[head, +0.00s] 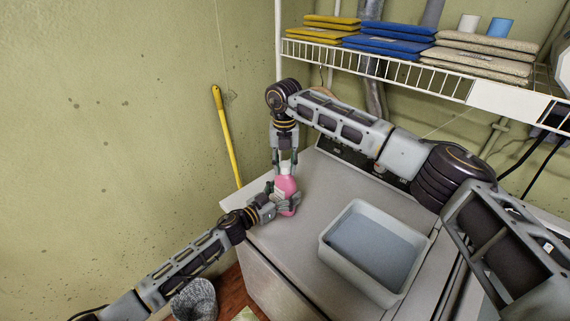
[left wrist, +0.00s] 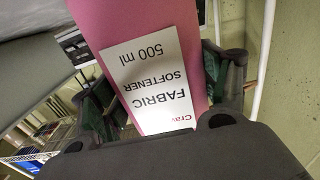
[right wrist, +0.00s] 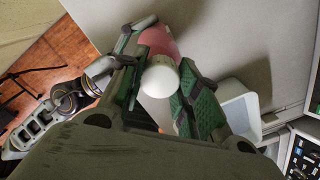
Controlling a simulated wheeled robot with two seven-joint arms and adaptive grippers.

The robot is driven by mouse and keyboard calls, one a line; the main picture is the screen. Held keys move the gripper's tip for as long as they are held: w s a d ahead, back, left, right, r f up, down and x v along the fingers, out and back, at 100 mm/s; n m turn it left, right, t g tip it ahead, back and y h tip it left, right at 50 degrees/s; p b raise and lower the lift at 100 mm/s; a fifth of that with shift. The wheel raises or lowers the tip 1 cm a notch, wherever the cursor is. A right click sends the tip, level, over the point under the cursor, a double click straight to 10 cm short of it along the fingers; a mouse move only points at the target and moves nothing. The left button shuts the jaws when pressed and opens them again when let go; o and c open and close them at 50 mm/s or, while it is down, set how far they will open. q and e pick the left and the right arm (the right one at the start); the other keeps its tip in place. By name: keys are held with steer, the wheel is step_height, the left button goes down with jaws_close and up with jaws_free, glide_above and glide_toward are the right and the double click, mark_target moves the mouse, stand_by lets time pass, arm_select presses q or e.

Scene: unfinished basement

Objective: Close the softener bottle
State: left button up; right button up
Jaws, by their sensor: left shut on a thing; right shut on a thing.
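The pink softener bottle (head: 287,187) stands upright on the machine top near its left edge. Its white label, reading fabric softener 500 ml, fills much of the left wrist view (left wrist: 150,85). My left gripper (head: 284,202) is shut around the bottle's body from the left. The white cap (right wrist: 160,77) is at the top of the bottle, between the fingers of my right gripper (right wrist: 160,85), which points down from above and is shut on it. In the head view the right fingers (head: 285,165) partly hide the cap. I cannot tell how tightly it sits on the neck.
A grey-white plastic tub (head: 335,250) stands on the machine top (head: 290,250) to the right of the bottle. A wire shelf (head: 400,68) with folded cloths hangs above. A yellow-handled tool (head: 227,135) leans on the wall. A wicker basket (head: 195,300) is on the floor.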

steer(key=o, duration=1.2)
steer(key=shift+r, duration=0.1)
steer(key=shift+r, duration=5.9)
arm_select(q)
steer(key=o, duration=2.1)
steer(key=shift+c, duration=0.2)
steer(key=shift+s+a, duration=0.1)
steer(key=shift+a, duration=0.05)
steer(key=shift+v, duration=5.85)
